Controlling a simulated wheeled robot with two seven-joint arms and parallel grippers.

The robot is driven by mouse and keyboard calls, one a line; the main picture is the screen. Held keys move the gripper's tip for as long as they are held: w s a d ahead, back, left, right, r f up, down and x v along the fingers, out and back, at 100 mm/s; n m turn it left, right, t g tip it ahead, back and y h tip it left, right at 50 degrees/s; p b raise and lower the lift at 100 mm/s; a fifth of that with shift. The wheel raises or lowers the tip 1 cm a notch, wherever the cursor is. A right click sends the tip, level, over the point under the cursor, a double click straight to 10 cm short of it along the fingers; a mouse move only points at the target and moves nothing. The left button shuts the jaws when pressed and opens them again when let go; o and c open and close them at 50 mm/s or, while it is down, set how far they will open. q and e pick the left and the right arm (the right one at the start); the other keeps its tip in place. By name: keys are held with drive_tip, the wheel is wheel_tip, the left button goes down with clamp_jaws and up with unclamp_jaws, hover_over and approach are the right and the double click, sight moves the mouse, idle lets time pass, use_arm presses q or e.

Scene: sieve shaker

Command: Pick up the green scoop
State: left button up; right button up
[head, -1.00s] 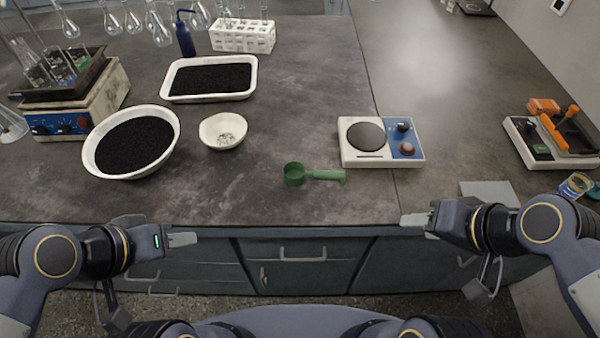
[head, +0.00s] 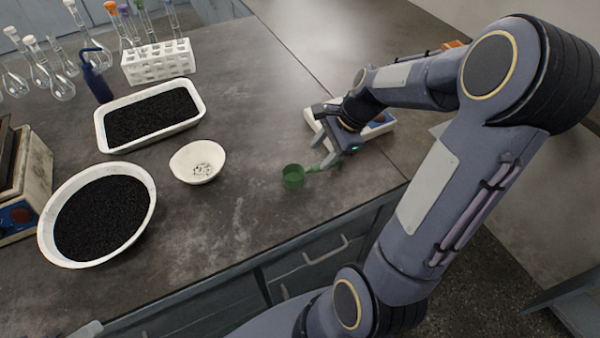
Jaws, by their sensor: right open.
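The green scoop (head: 293,176) lies on the dark bench top near its front edge, its cup to the left and its handle to the right. My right gripper (head: 322,151) is open above the handle end of the scoop, with its fingers pointing down. One finger overlaps the handle in the picture, and I cannot tell whether it touches. The end of the handle is partly hidden by the gripper. The tip of what looks like my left gripper (head: 88,329) shows at the bottom left edge, too little to tell its state.
A small white bowl (head: 177,171) with pale bits stands left of the scoop. A large white bowl (head: 48,222) and a white tray (head: 200,107), both with black grains, stand further left. A white device (head: 312,113) is mostly hidden behind my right gripper. Bare bench lies around the scoop's cup.

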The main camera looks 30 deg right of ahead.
sight(311, 168)
drive_tip(key=x, duration=0.5)
drive_tip(key=shift+s+a, duration=0.25)
drive_tip(key=shift+s, duration=0.15)
drive_tip(key=shift+w+a+f+b, duration=0.2)
drive_tip(key=shift+f+b, duration=0.1)
drive_tip(key=shift+f, duration=0.15)
clamp_jaws()
drive_tip(key=shift+r, duration=0.1)
wheel_tip(311, 168, up, 4)
drive_tip(key=shift+s+f+p, duration=0.1)
drive_tip(key=shift+p, duration=0.4)
drive_tip(key=s+a+r+p, duration=0.1)
drive_tip(key=s+r, duration=0.8)
drive_tip(key=s, duration=0.4)
drive_tip(key=shift+s+a+p, duration=0.3)
drive_tip(key=shift+s+a, duration=0.05)
drive_tip(key=shift+a, duration=0.05)
